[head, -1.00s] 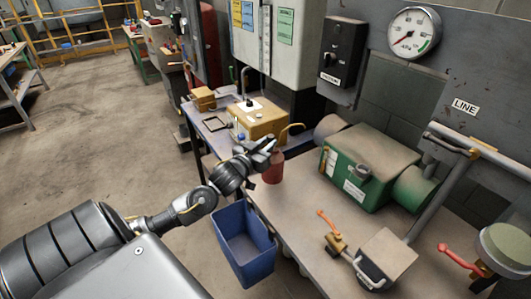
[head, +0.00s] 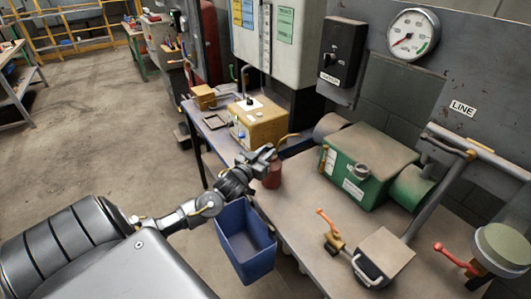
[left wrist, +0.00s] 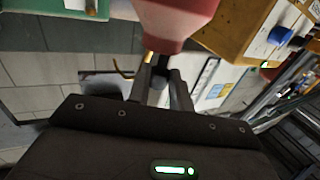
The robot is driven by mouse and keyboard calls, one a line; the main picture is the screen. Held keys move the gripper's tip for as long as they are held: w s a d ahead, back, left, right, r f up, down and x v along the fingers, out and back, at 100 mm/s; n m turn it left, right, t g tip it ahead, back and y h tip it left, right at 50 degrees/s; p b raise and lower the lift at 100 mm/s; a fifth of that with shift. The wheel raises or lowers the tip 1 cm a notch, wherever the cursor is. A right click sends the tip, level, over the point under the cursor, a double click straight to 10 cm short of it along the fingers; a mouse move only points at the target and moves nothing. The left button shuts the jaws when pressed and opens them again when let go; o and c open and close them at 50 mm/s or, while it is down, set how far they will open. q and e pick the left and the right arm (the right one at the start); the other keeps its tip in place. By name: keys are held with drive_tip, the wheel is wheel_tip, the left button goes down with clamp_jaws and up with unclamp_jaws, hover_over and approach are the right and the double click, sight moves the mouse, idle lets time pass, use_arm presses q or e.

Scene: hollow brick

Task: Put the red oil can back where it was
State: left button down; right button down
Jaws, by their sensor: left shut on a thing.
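The red oil can (head: 272,176) is upright at the left part of the bench top, with its thin yellow spout (head: 289,136) pointing right. My left gripper (head: 262,155) is shut on its upper part, reaching in from the left. In the left wrist view the red can body (left wrist: 178,18) fills the top middle, with the gripper fingers (left wrist: 160,88) closed at its narrow dark neck. The fingers hide part of the can's top. The base is at or close above the bench; I cannot tell if it touches. My right gripper is out of view.
A yellow box (head: 258,124) stands behind the can, and a green machine (head: 365,165) to its right. A blue bin (head: 247,248) hangs at the bench's front edge below my arm. Bare bench top (head: 290,205) lies in front of the can.

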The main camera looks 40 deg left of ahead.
use_arm(q)
drive_tip(key=c, duration=1.3)
unclamp_jaws()
drive_tip(key=shift+o, duration=0.2)
drive_tip(key=s+d+b, duration=0.1)
drive_tip(key=s+b, duration=0.1)
drive_tip(key=s, duration=1)
drive_tip(key=shift+d, duration=0.1)
